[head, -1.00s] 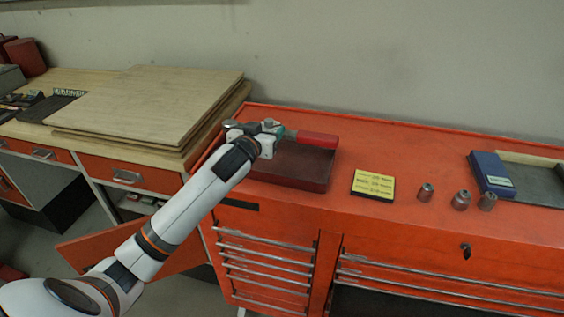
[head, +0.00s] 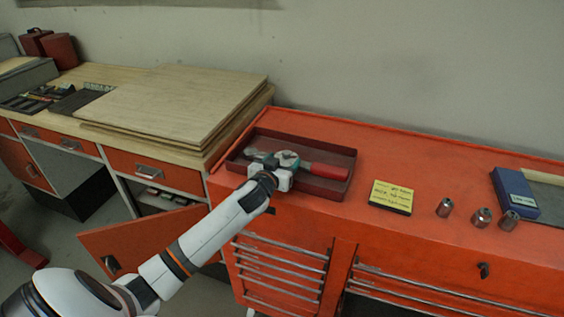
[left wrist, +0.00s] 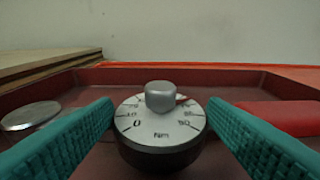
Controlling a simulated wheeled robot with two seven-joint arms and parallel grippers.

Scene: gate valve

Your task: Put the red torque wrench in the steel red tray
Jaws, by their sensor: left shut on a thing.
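The red torque wrench (head: 322,171) has a red handle pointing right and a metal head at the left. My left gripper (head: 278,168) is shut on its middle, around the round dial. In the left wrist view, the dial marked Nm (left wrist: 160,122) sits between the teal finger pads, with the red handle (left wrist: 275,117) at right. The dark red steel tray (head: 318,150) is on the orange cabinet's left end. The wrench lies within the tray's outline, low between its walls; I cannot tell whether it touches the floor. My right gripper is out of view.
A yellow-labelled block (head: 391,196), several metal sockets (head: 481,217) and a blue box (head: 514,193) stand right of the tray on the orange cabinet top (head: 420,165). Wooden boards (head: 170,100) lie on the bench at left. A wall is behind.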

